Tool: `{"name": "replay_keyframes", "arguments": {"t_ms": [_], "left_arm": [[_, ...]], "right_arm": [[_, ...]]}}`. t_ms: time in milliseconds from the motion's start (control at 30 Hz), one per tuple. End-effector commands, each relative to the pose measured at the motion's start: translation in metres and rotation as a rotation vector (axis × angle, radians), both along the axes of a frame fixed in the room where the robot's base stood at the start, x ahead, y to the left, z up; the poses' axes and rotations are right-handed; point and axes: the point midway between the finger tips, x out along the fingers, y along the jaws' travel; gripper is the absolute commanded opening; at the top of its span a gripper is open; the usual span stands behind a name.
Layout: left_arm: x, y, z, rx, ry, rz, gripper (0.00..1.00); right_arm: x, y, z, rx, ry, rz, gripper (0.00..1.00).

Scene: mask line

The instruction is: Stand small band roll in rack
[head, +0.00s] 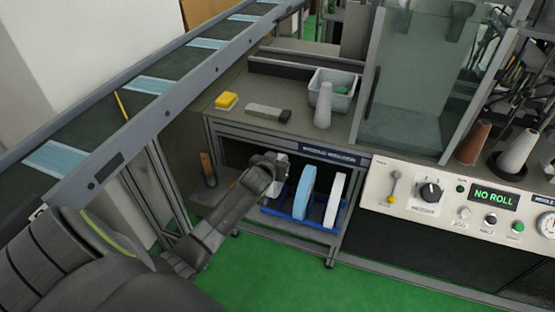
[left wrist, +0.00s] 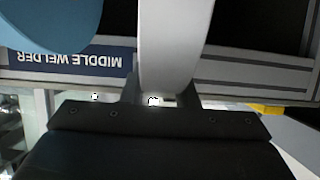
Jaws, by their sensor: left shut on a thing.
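My left gripper (head: 272,168) is shut on a narrow white roll (left wrist: 175,45), taken to be the small band roll. In the head view this roll (head: 281,172) is mostly hidden by the gripper. It is upright at the left end of the blue rack (head: 296,219), left of a blue roll (head: 304,191). Whether its lower edge touches the rack cannot be seen. The blue roll also shows at the left of the left wrist view (left wrist: 55,22). A white roll (head: 335,200) stands at the rack's right. My right gripper is not in view.
The rack is below the bench top (head: 232,108) and its "MIDDLE WELDER" strip (head: 328,154). On the bench are a yellow block (head: 227,100), a dark-ended tool (head: 268,113), a grey cone (head: 323,106) and a bin (head: 342,101). The control panel's display (head: 493,197) reads "NO ROLL".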

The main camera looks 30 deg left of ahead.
Motion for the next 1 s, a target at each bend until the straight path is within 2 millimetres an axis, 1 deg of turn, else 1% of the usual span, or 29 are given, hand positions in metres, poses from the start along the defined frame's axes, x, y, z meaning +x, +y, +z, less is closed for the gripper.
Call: {"name": "replay_keyframes", "arguments": {"t_ms": [33, 433, 700, 1000], "left_arm": [[0.000, 0.000, -0.008, 0.000, -0.001, 0.000, 0.00], [0.000, 0.000, -0.040, 0.000, 0.000, -0.001, 0.00], [0.000, 0.000, -0.057, 0.000, 0.000, 0.000, 0.00], [0.000, 0.000, -0.061, 0.000, -0.001, 0.000, 0.00]], "right_arm": [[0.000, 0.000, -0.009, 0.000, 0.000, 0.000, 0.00], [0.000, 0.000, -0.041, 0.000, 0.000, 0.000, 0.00], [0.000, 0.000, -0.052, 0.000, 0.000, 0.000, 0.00], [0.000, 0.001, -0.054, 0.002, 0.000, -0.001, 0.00]]}}
